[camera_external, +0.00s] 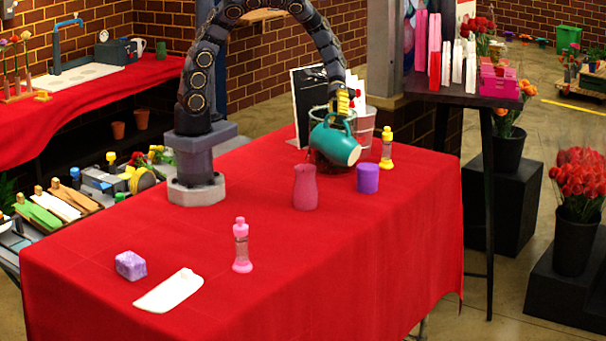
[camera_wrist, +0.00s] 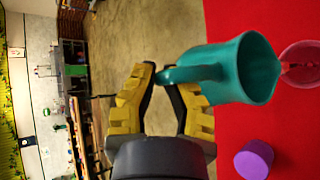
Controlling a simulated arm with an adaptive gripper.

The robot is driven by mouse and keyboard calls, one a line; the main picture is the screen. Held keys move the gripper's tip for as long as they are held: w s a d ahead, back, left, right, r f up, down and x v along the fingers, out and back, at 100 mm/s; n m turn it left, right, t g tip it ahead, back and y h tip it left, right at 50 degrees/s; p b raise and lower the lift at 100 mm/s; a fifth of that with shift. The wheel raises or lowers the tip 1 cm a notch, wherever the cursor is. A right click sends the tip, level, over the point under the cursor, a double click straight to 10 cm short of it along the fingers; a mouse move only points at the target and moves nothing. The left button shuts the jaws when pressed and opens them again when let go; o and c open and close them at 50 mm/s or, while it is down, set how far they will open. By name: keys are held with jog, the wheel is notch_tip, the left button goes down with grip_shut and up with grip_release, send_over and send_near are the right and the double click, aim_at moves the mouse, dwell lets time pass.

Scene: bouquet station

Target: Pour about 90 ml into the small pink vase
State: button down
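The teal jug (camera_external: 337,147) hangs above the table, tipped well over to one side. My gripper (camera_external: 342,103) holds it from above by its handle. In the wrist view the jug (camera_wrist: 232,68) shows its open mouth on the right, and the yellow fingers of my gripper (camera_wrist: 164,82) close on the handle. The small pink vase (camera_external: 305,189) stands upright on the red table, below and left of the jug. A pink rim with a dark red inside, probably this vase (camera_wrist: 303,62), shows at the right edge of the wrist view. The liquid level cannot be told.
A purple cup (camera_external: 367,178) stands right of the vase, with a yellow bottle (camera_external: 386,150) behind it. A pink bottle (camera_external: 241,247), a purple block (camera_external: 131,265) and a white cloth (camera_external: 168,291) are at the front left. The front right of the red table (camera_external: 370,260) is clear.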

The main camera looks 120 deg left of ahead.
jog(key=shift+s+r+t, duration=0.1)
jog(key=shift+r+t, duration=0.05)
jog(key=shift+t, duration=0.15)
jog(key=shift+w+d+f+g, duration=0.1)
jog(key=shift+w+g, duration=0.1)
jog(key=shift+w, duration=0.4)
jog(key=shift+w+d+f+g, duration=0.1)
jog(key=shift+w+g, duration=0.1)
jog(key=shift+w, duration=0.35)
jog(key=w+a+f+n+g+y, duration=0.2)
jog(key=w+f+n, duration=0.1)
jog(key=w, duration=0.1)
jog(key=shift+w+a+y, duration=0.2)
jog(key=shift+w+y, duration=0.05)
jog(key=shift+y, duration=0.05)
jog(key=shift+f+p, duration=0.1)
jog(key=shift+p, duration=0.2)
dwell(1.0)
jog(key=shift+w+d+f+n+g+h+p, duration=0.45)
jog(key=shift+w+f+g+p, duration=0.55)
jog(key=shift+f, duration=1.25)
jog(key=shift+w+d+f+n+g+h+p, duration=0.25)
jog(key=shift+w+f+n+g+p, duration=0.3)
jog(key=shift+f+g+p, duration=1.25)
jog(key=shift+w+d+f+n+g+h+p, duration=0.25)
jog(key=shift+w+f+n+g+h+p, duration=0.35)
jog(key=shift+f, duration=2.15)
jog(key=shift+f+y, duration=0.25)
jog(key=shift+y, duration=0.05)
